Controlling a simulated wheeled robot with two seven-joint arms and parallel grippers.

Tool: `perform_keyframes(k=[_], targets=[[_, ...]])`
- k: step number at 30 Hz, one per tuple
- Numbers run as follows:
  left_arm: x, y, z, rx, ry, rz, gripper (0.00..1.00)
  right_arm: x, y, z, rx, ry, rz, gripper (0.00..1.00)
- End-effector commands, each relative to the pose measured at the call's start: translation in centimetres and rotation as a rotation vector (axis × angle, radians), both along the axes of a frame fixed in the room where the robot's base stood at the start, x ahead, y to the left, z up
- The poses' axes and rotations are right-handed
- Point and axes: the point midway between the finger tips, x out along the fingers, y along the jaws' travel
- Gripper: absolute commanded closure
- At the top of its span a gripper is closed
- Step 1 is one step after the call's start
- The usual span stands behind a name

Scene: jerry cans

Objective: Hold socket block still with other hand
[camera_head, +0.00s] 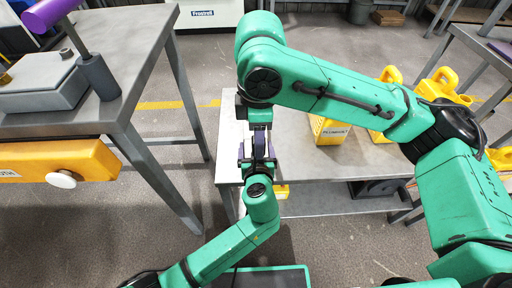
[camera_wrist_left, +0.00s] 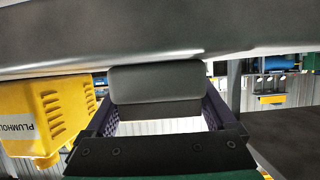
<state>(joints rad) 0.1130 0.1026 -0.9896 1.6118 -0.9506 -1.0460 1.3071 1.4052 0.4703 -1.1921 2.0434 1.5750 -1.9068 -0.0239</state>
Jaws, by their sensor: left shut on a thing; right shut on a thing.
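Both my grippers meet in the middle of the head view, at the left end of the workbench. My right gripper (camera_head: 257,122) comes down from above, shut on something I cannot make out. My left gripper (camera_head: 258,158) comes up from below, close to the right one. In the left wrist view, a plain grey block (camera_wrist_left: 155,82) sits between the purple-padded fingers of the left gripper (camera_wrist_left: 160,112), which is shut on it. This looks like the socket block, but no socket opening shows. The grippers hide most of the held things in the head view.
The workbench (camera_head: 310,170) carries yellow jerry cans, one labelled (camera_head: 329,130). A metal table (camera_head: 130,85) at left holds a grey box (camera_head: 38,80) and a purple-topped tool (camera_head: 96,75). Floor lies between.

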Motion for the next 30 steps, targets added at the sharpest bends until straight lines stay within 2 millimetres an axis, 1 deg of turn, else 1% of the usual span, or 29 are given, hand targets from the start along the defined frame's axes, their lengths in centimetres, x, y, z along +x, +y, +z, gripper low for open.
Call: perform_keyframes(k=[1,2,3,10,13,17,21,24,27,30], targets=[[0.0,0.1,-0.2,0.002,0.003,0.001,1.00,0.0,0.0,0.0,0.000,0.000,0.000,1.00],[0.0,0.1,-0.2,0.002,0.003,0.001,0.07,0.0,0.0,0.0,0.000,0.000,0.000,1.00],[0.0,0.1,-0.2,0.002,0.003,0.001,0.00,0.0,0.0,0.0,0.000,0.000,0.000,1.00],[-0.1,0.0,0.0,0.000,0.002,0.000,0.00,0.0,0.0,0.0,0.000,0.000,0.001,1.00],[-0.9,-0.1,0.2,-0.002,0.002,-0.001,0.00,0.0,0.0,0.0,0.000,0.000,0.001,1.00],[-3.6,0.0,1.3,-0.003,0.005,0.000,0.00,0.0,0.0,0.0,0.000,0.000,0.001,1.00],[-7.3,0.0,2.7,-0.001,0.006,-0.001,0.00,0.0,0.0,0.0,0.000,0.000,0.001,1.00],[-9.4,0.0,3.6,-0.001,0.006,0.000,0.00,0.0,0.0,0.0,0.000,0.000,0.001,1.00],[-10.7,0.0,4.2,0.001,0.004,0.001,0.00,0.0,0.0,0.0,0.000,0.000,0.001,1.00],[-11.1,0.1,4.5,0.002,0.004,0.001,0.00,0.0,0.0,0.0,0.000,0.000,0.001,1.00]])
